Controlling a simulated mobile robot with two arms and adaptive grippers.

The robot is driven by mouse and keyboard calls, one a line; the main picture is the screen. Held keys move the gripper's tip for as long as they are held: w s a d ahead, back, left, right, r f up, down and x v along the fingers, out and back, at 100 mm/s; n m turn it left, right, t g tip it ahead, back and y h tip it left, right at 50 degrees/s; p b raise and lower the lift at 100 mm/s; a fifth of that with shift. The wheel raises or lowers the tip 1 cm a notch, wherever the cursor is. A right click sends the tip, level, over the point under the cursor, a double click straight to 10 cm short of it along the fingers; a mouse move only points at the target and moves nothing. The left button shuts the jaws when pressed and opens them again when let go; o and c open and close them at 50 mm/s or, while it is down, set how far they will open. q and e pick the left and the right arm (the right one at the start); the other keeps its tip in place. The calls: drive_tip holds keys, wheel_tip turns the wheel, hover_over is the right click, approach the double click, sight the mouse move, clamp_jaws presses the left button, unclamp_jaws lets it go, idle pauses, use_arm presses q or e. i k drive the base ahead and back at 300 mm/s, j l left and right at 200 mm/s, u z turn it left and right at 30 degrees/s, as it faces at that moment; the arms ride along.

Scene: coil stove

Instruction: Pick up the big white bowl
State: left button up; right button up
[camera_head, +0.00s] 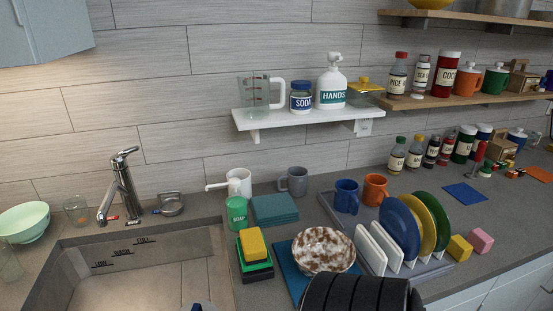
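A white bowl mottled with brown (324,249) sits upright on a blue mat (286,268) at the bottom middle of the counter. Its near side is close to a black ribbed part of my own body that covers the bottom edge of the view. I cannot tell which of the two is the big white bowl; no plain white bowl shows.
The sink (150,265) lies left of the mat. Stacked sponges (254,245) and a green soap bottle (236,214) stand between them. A dish rack (438,268) with plates and mugs stands right of the mottled bowl. A white shelf (305,119) hangs above.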

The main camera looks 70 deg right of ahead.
sight(316, 250)
drive_tip(key=z, duration=2.45)
drive_tip(key=u, duration=0.45)
drive_tip(key=l+u, duration=0.2)
drive_tip(key=u, duration=0.2)
drive_tip(key=l+u, duration=0.2)
drive_tip(key=u, duration=0.2)
drive_tip(key=k+l+u, duration=0.1)
drive_tip(key=u, duration=0.3)
drive_tip(key=k+l+u, duration=0.1)
drive_tip(key=l+u, duration=0.25)
drive_tip(key=j, duration=0.1)
